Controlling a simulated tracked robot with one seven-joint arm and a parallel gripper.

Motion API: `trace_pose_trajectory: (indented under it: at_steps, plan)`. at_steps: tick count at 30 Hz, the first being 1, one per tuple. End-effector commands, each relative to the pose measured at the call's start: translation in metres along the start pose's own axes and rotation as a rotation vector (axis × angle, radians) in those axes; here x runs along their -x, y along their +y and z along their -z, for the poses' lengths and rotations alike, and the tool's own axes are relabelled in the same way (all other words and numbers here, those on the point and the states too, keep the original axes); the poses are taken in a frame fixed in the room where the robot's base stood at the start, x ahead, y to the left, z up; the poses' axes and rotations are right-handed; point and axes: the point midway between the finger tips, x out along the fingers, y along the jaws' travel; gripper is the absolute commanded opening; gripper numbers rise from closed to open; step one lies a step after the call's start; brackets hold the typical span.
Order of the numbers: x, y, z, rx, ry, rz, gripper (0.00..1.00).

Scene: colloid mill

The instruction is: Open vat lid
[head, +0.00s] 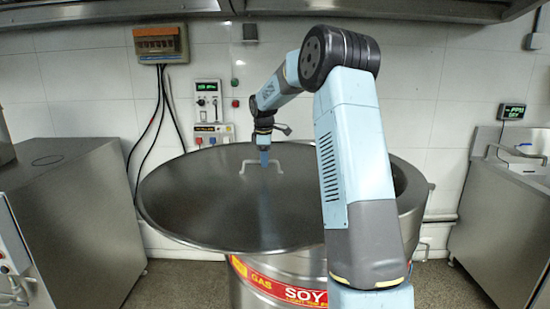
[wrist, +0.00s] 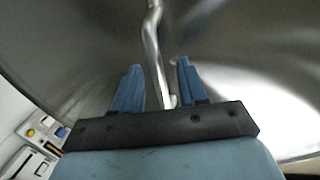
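The vat (head: 418,205) is a steel drum with a red and yellow label, partly behind my arm. Its lid (head: 210,215) is a wide, round, grey metal disc that reaches out past the vat on the left. Part of the vat's rim shows uncovered on the right. A thin bent metal handle (head: 246,163) stands on the far part of the lid. My gripper (head: 264,161) is at this handle, pointing down. In the wrist view, the two blue fingers of my gripper (wrist: 160,65) are apart, with the handle (wrist: 153,50) running between them and gaps beside it.
A steel cabinet (head: 75,220) stands at the left and a steel sink unit (head: 505,215) at the right. Control boxes (head: 208,100) and a breaker box (head: 160,43) with cables hang on the tiled wall behind. A hood edge (head: 100,12) runs along the top.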

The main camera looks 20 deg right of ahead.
Motion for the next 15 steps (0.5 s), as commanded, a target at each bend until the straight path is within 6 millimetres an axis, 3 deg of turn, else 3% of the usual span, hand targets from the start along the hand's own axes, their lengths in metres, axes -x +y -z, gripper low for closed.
trace_pose_trajectory:
  at_steps: [8,15]
  plan:
    - [0.010,0.001,-0.001,-0.002,0.001,-0.003,0.42]
    - [0.052,0.001,-0.002,-0.003,0.000,-0.005,0.42]
